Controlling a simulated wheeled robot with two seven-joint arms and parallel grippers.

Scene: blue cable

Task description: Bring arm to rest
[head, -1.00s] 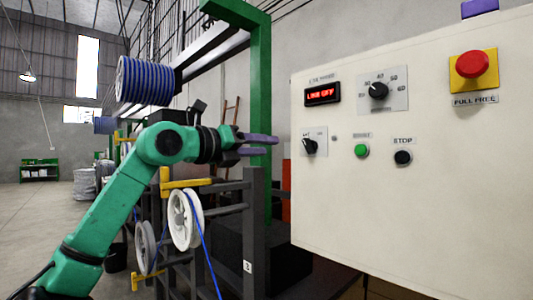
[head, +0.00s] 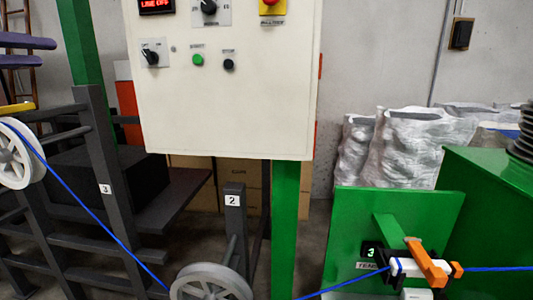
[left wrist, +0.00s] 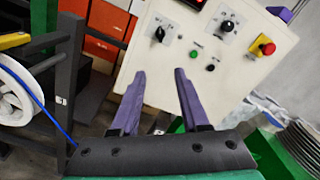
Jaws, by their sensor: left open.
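My left gripper (head: 28,52) shows at the left edge of the head view as two purple fingers, one above the other with a gap. In the left wrist view its two purple fingers (left wrist: 160,100) stand apart with nothing between them. Beyond them is the cream control panel (left wrist: 215,75), which also fills the upper middle of the head view (head: 225,115). The fingers appear clear of the panel in the head view. The left arm itself is out of the head view. My right gripper is not in view.
A blue cable (head: 83,205) runs from a white spool (head: 18,155) down to a grey wheel (head: 208,285), then right to an orange-and-white holder (head: 425,264) on green machinery (head: 395,205). Dark metal frames (head: 104,180) stand at left. Silvery wrapped bundles (head: 408,145) stand behind.

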